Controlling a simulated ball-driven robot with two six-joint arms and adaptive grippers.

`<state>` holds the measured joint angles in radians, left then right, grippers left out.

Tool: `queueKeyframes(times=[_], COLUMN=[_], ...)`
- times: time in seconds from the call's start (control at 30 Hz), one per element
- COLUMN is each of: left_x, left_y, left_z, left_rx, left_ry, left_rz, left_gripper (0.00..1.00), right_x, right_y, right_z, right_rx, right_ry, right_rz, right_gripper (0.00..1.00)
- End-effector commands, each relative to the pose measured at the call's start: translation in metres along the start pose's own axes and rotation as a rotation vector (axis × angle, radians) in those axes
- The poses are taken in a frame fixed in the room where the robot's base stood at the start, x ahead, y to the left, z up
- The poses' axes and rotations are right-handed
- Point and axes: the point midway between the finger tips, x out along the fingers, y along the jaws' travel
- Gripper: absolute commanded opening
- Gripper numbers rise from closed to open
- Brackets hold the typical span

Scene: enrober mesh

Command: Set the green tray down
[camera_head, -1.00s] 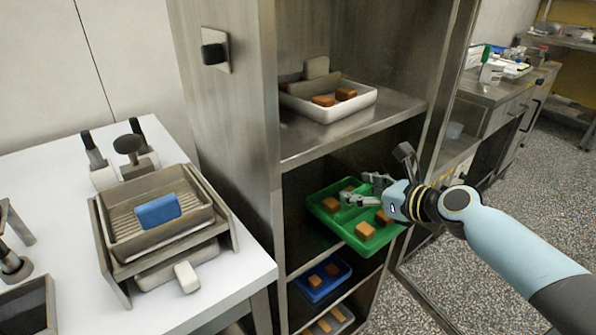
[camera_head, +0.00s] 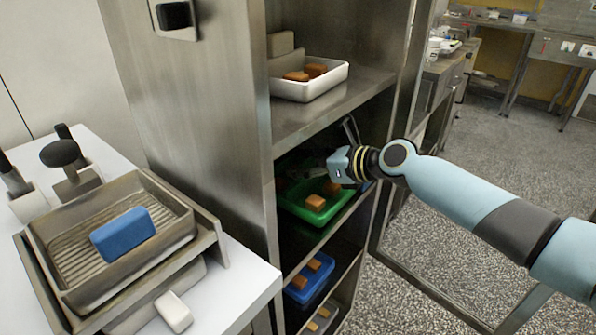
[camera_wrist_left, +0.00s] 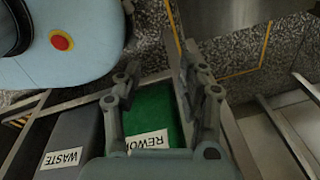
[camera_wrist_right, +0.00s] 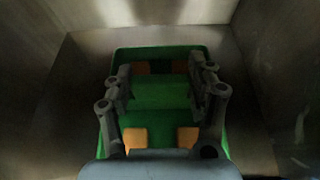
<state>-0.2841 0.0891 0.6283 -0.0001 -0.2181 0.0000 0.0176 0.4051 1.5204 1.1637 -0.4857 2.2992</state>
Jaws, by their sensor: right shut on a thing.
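The green tray (camera_head: 299,208) is inside the steel rack's middle compartment, with brown blocks in it. My right gripper (camera_wrist_right: 160,74) is shut on the tray's raised green middle part; its fingers stand on either side of it. In the head view the right gripper (camera_head: 322,170) reaches into the dark compartment and its fingertips are hard to make out. I cannot tell whether the tray's underside touches the shelf. My left gripper (camera_wrist_left: 158,72) is open and empty, and it is outside the head view.
A white tray (camera_head: 332,84) with brown blocks is on the shelf above. A blue tray (camera_head: 298,294) sits on the shelf below. A white table at left bears a metal tray (camera_head: 62,272) with a blue block. Green REWORK (camera_wrist_left: 150,105) and grey WASTE (camera_wrist_left: 78,138) bins lie below my left gripper.

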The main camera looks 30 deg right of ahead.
Motion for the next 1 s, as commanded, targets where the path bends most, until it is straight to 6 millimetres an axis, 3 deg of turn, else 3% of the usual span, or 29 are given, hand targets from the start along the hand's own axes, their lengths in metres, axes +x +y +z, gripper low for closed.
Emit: queueKeyframes(times=[0.2, 0.4, 0.43, 0.5, 0.6, 0.9, 1.0], left_x=[0.0, 0.002, 0.001, 0.001, 0.001, 0.0, -0.003], left_y=[0.008, 0.013, 0.013, 0.013, 0.012, 0.009, 0.008], left_z=[0.018, 0.024, 0.024, 0.023, 0.022, 0.019, 0.018], left_rx=[-0.002, -0.004, -0.004, -0.004, -0.004, -0.003, -0.003], left_ry=[-0.026, -0.033, -0.033, -0.033, -0.032, -0.028, -0.026], left_rz=[0.009, 0.014, 0.014, 0.014, 0.013, 0.01, 0.009], left_gripper=[0.4, 0.4, 0.4, 0.4, 0.4, 0.4, 0.4], right_x=[0.0, 0.002, 0.001, 0.001, 0.001, 0.0, -0.008], right_y=[-0.001, 0.0, 0.0, 0.0, 0.0, 0.0, -0.001], right_z=[0.001, -0.002, -0.003, -0.003, -0.003, 0.0, 0.0], right_rx=[-0.001, 0.0, 0.001, 0.0, 0.0, 0.0, -0.002], right_ry=[-0.004, -0.003, -0.001, -0.001, -0.001, -0.002, 0.0], right_rz=[0.0, 0.0, 0.0, 0.0, 0.0, 0.0, 0.0], right_gripper=[0.0, 0.0, 0.59, 0.68, 0.8, 0.8, 0.8])
